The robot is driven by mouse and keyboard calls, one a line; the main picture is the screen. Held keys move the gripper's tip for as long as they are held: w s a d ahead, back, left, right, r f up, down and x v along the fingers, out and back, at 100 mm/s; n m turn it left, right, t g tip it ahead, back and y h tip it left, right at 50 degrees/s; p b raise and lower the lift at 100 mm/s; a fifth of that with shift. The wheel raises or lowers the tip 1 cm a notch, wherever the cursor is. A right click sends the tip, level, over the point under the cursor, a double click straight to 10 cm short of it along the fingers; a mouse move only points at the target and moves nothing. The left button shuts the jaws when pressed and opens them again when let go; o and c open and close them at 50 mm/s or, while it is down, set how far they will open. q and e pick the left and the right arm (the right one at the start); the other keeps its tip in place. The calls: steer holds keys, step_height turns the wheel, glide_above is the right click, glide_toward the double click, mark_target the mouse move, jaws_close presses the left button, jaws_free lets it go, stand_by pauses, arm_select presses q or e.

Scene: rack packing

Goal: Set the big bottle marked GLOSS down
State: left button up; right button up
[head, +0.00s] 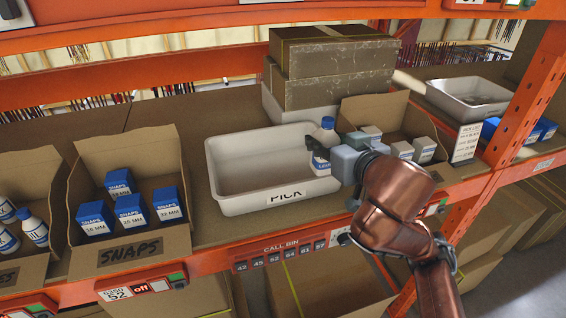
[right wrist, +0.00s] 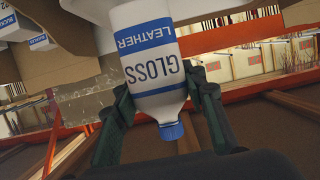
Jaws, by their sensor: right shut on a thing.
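The big white bottle marked GLOSS (head: 326,135) has a blue cap and a blue-and-white label. It is upright at the right end of the white PICK tray (head: 238,202) in the head view. I cannot tell whether its base touches the tray floor. My right gripper (head: 322,149) is shut around the bottle's upper part, coming from the right. In the right wrist view the bottle (right wrist: 150,70) appears upside down, with a finger of the right gripper (right wrist: 165,122) on each side; GLOSS and LEATHER are readable. My left gripper is not in view.
A SNAPS carton (head: 128,225) with blue-topped boxes stands left of the tray. An open carton (head: 368,108) of grey-white boxes is close on the right. Stacked brown boxes (head: 335,58) stand behind. The tray's left and middle are empty.

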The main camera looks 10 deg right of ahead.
steer(key=w+a+f, duration=0.1)
steer(key=w+f, duration=0.3)
steer(key=w+a+f+p, duration=0.1)
steer(key=w+f, duration=0.3)
steer(key=w+a+f, duration=0.1)
steer(key=w+f, duration=0.2)
steer(key=w, duration=0.1)
steer(key=shift+w+f+p, duration=0.2)
steer(key=shift+f+p, duration=0.15)
steer(key=shift+f, duration=0.05)
steer(key=shift+d+f, duration=0.1)
steer(key=shift+f, duration=0.3)
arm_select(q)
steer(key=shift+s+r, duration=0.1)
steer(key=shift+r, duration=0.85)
arm_select(e)
steer(key=o, duration=1.4)
steer(key=shift+f, duration=0.1)
